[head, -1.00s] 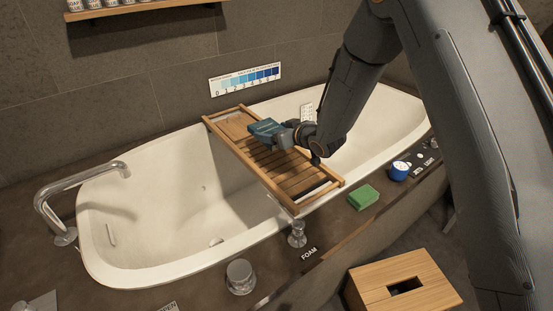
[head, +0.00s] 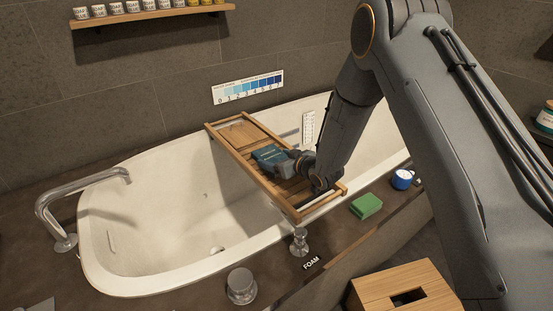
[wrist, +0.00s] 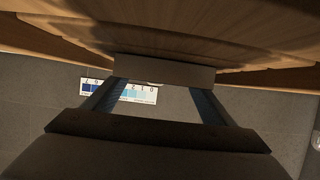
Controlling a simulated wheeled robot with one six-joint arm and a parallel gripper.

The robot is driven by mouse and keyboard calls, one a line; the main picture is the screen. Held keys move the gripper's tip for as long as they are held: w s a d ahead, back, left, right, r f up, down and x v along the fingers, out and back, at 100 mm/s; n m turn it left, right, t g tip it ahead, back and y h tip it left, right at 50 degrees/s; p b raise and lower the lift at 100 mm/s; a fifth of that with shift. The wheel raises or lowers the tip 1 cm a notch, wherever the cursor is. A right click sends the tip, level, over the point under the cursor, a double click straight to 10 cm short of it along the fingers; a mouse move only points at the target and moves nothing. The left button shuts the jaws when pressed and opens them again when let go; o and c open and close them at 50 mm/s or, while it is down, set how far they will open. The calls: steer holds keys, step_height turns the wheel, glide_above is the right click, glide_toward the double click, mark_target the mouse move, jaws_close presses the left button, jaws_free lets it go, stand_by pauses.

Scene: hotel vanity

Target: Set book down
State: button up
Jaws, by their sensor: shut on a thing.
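The blue-teal book (head: 268,153) is held flat over the wooden bath tray (head: 226,151), which spans the white tub. My gripper (head: 287,160) is shut on the near right end of the book. In the wrist view my gripper (wrist: 160,98) has its two fingers around a dark edge, probably the book's. There the tray's wood (wrist: 200,25) is very close to it, across the top of the upside-down picture. Whether the book touches the tray I cannot tell. My arm hides the tray's right part.
The tub (head: 150,240) has a chrome faucet (head: 85,190) at the left. A green sponge (head: 366,206) and a blue-and-white round container (head: 402,179) sit on the near ledge. A wooden stool (head: 400,280) stands in front. A numbered blue scale (head: 248,87) is on the wall.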

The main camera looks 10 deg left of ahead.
steer(key=o, duration=1.3)
steer(key=shift+c, duration=0.2)
